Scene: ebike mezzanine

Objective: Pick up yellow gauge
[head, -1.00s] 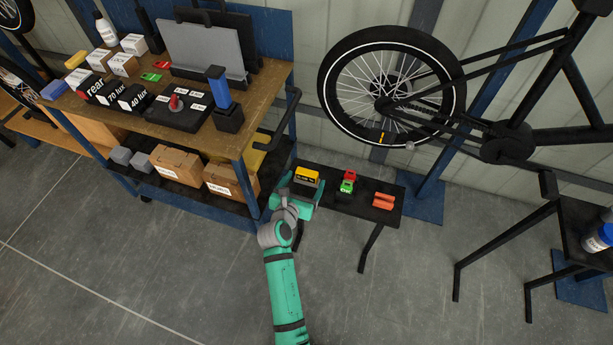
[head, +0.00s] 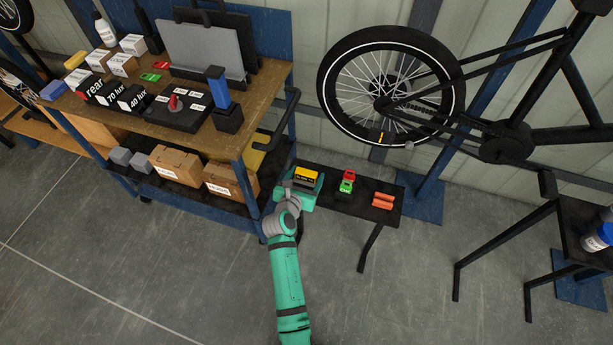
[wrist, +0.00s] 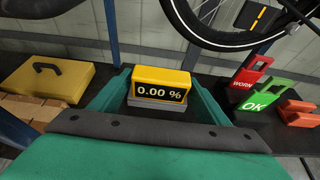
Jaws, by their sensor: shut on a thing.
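The yellow gauge (head: 305,176) has a black display on its front. My gripper (head: 304,186) is at the left end of the low black bench (head: 335,207). In the wrist view my gripper (wrist: 160,98) is shut on the gauge, with a finger on each side. Whether the gauge is clear of the bench top cannot be told.
Red and green tags (head: 347,182) and orange grips (head: 383,200) lie on the bench to the right. A blue cart (head: 240,150) with boxes stands close on the left. A bicycle wheel (head: 345,110) hangs behind. The floor in front is open.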

